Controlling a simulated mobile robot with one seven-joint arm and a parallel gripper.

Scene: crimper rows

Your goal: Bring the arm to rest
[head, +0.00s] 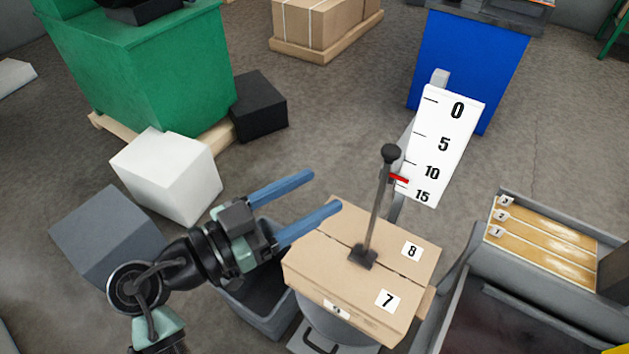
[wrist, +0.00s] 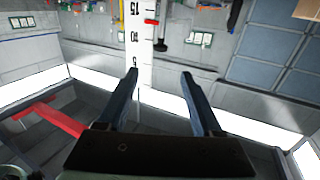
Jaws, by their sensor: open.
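My gripper (head: 326,190) is open and empty in the head view, its two blue fingers spread and pointing right. It is above the floor, left of a lever (head: 375,205) with a black knob. The lever stands upright, leaning a little right, on a cardboard box (head: 330,275) bearing the labels 7 and 8. In the wrist view my open gripper (wrist: 158,75) has nothing between its fingers. A white scale board (head: 437,150) marked 0 to 15 stands behind the lever, with a red pointer (head: 398,179) between 10 and 15.
A white cube (head: 165,175), a grey cube (head: 105,235) and a black box (head: 258,105) lie on the floor at left. A grey bin (head: 262,305) is below my gripper. Numbered wooden strips (head: 545,245) lie in a tray at right. Open floor (head: 330,110) lies beyond.

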